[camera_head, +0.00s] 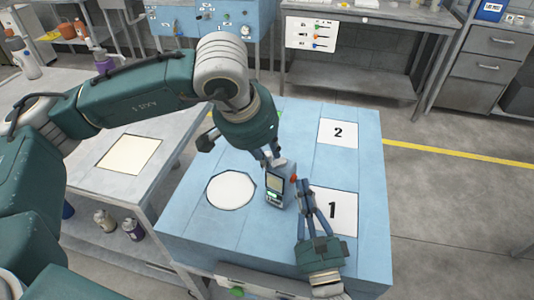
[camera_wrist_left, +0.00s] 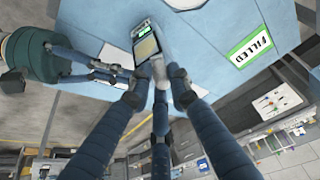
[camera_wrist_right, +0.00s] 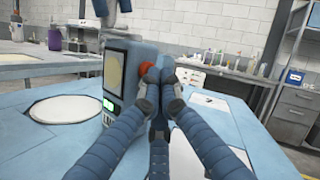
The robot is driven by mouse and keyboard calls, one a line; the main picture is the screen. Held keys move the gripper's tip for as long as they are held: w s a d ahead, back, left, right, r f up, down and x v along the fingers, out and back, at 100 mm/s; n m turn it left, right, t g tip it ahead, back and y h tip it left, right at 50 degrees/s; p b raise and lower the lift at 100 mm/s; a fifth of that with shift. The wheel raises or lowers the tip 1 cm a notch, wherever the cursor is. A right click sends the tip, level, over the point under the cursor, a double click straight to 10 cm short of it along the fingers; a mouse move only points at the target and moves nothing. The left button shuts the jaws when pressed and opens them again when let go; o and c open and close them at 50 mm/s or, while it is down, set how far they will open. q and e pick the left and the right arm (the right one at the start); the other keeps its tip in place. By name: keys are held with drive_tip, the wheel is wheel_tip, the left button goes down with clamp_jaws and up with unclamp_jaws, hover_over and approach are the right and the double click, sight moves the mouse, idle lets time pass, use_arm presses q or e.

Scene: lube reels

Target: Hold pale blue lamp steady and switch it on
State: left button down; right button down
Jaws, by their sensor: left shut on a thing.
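The pale blue lamp (camera_head: 273,193) stands upright on the blue table, between the white disc and card 1. It has a cream panel, a small green display below it and a red button (camera_wrist_right: 144,70) on its side. I cannot tell whether it is lit. My left gripper (camera_head: 273,160) reaches down from above and is shut on the lamp's top; the left wrist view shows the lamp (camera_wrist_left: 147,46) just beyond its fingertips. My right gripper (camera_wrist_right: 160,76) is shut and empty, its fingertips beside the red button. I cannot tell whether they touch it.
The blue table (camera_head: 215,235) carries a white disc (camera_head: 231,190), card 1 (camera_head: 341,212) and card 2 (camera_head: 338,132). A green FILLED label (camera_wrist_left: 252,46) shows in the left wrist view. A grey side table (camera_head: 92,178) stands at left. The table around card 2 is clear.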

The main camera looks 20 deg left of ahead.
drive_tip(key=shift+w+a, duration=0.15)
drive_tip(key=shift+a, duration=0.45)
idle(0.4)
drive_tip(key=shift+d, duration=0.1)
drive_tip(key=shift+s+d, duration=0.2)
drive_tip(key=shift+d, duration=0.35)
drive_tip(key=shift+s+d, duration=0.15)
drive_tip(key=shift+d, duration=0.35)
drive_tip(key=s+d, duration=0.2)
drive_tip(key=d, duration=0.3)
drive_tip(key=shift+d, duration=0.35)
idle(1.4)
